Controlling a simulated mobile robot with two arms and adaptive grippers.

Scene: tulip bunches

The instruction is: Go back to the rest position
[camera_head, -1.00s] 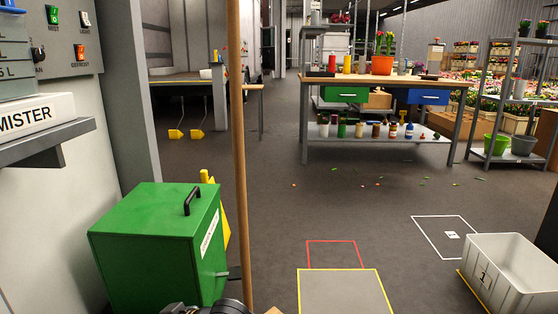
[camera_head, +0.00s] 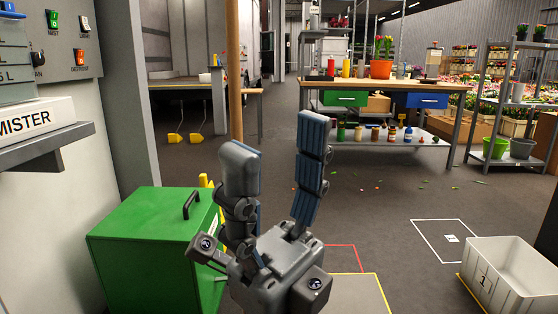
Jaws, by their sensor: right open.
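My right gripper (camera_head: 277,140) stands in the lower middle of the head view, its two fingers pointing up and spread well apart. It is open, with nothing between the fingers. It is in front of the brown pole (camera_head: 235,75) and hides the pole's lower part. My left gripper is not in view.
A green box (camera_head: 140,250) with a black handle stands left of the gripper. A grey crate (camera_head: 515,265) is at the lower right. A workbench (camera_head: 400,84) with pots and bottles stands behind. Dark floor (camera_head: 385,205) is open between, with small scraps near the bench.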

